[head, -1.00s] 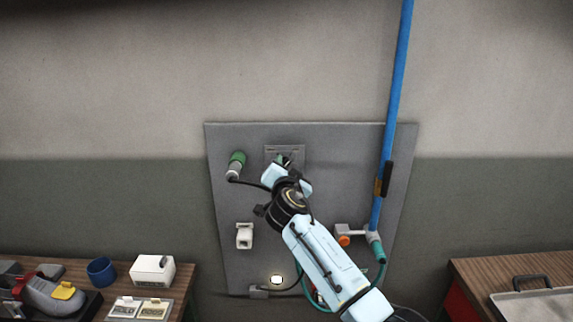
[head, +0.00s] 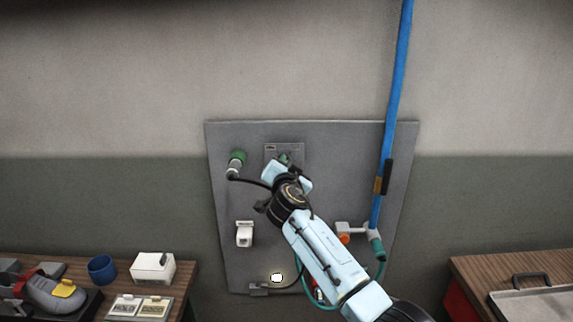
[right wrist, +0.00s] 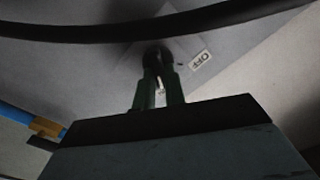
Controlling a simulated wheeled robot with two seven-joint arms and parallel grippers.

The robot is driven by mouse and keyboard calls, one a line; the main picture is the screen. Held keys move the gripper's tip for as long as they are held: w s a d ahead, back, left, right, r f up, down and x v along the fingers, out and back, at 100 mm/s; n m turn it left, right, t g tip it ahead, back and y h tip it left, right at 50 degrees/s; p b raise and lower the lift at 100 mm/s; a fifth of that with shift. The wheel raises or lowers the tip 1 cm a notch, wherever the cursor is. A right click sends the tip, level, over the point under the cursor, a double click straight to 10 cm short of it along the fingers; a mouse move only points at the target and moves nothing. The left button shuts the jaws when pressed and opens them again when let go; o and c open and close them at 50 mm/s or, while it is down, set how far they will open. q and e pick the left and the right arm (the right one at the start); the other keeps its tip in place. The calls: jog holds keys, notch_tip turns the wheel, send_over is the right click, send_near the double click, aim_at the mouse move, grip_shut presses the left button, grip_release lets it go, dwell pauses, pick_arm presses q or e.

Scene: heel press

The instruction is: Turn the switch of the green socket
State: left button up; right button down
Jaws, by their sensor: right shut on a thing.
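A square grey switch plate (head: 298,150) is on the wall panel; a small dark label shows at its upper left. My right gripper (head: 284,158) reaches up to it, and my wrist hides its lower part. In the right wrist view the gripper's dark green fingers (right wrist: 159,90) are shut on a dark round switch knob (right wrist: 154,56). An OFF label (right wrist: 200,60) is beside the knob. The knob's exact angle is hard to tell. A green socket or plug with a grey end (head: 237,161) is left of the plate, with a black cable. My left gripper is not in view.
The grey panel (head: 340,195) also carries a white fitting (head: 244,234), a round lit lamp (head: 276,278) and an orange-ended valve (head: 343,238). A blue pipe (head: 396,100) runs up at right. A black cable crosses close to my right wrist. Wooden tables stand at both sides.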

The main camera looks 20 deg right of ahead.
jog(key=shift+w+a+n+b, duration=0.15)
jog(key=shift+n+b, duration=0.35)
jog(key=shift+n, duration=1.75)
jog(key=shift+s+a+n+b, duration=0.15)
jog(key=shift+n+b, duration=0.3)
jog(key=shift+n, duration=1.85)
jog(key=shift+w+a+n+b, duration=0.2)
jog(key=shift+n+b, duration=0.3)
jog(key=shift+n, duration=1.75)
jog(key=c, duration=1.5)
grip_release()
jog(key=shift+o, duration=0.2)
jog(key=shift+s, duration=0.15)
jog(key=b+v, duration=0.2)
jog(key=v, duration=1.1)
